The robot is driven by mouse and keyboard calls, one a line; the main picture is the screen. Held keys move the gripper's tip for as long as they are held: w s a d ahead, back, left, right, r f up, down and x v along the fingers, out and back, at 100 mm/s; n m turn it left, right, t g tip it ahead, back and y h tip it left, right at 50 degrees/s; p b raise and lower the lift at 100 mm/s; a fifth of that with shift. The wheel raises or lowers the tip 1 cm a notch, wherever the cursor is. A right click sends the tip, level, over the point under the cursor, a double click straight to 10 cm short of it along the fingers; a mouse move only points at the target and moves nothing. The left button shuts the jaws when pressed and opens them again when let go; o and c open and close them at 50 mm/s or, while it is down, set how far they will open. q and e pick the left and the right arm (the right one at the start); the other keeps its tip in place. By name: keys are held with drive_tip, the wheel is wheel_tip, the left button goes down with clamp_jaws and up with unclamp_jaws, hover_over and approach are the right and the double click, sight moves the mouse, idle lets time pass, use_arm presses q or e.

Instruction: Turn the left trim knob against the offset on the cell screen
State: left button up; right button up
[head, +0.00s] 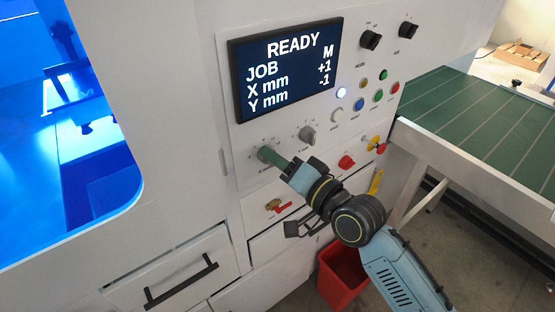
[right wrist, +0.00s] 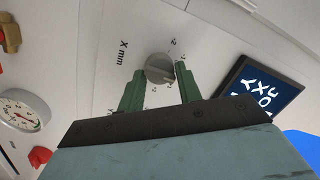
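The left trim knob (right wrist: 160,68) is a grey round knob marked "X mm" in the right wrist view. My right gripper (right wrist: 160,72) has its two green fingers on either side of it, with almost no gap, so it looks shut on the knob. In the head view my right gripper (head: 267,154) reaches the panel and hides most of that knob. The cell screen (head: 290,68) reads READY, JOB M, X mm +1, Y mm -1; it shows partly in the right wrist view (right wrist: 262,90). My left gripper is not in view.
A second grey trim knob (head: 307,134) sits right of my gripper. Black knobs (head: 370,40), coloured buttons (head: 378,96) and a red knob (head: 346,162) are further right. A red-handled valve (head: 278,206) is below. A green conveyor (head: 480,110) and red bin (head: 342,275) stand at right.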

drive_tip(key=c, duration=0.4)
drive_tip(key=shift+c, duration=0.2)
idle(0.3)
drive_tip(key=shift+s+r+n+g+h+p, duration=0.1)
drive_tip(key=shift+n+g+h+p, duration=0.25)
drive_tip(key=shift+n+p, duration=3.15)
drive_tip(key=shift+n, duration=0.3)
drive_tip(key=o, duration=1)
drive_tip(key=shift+c, duration=0.2)
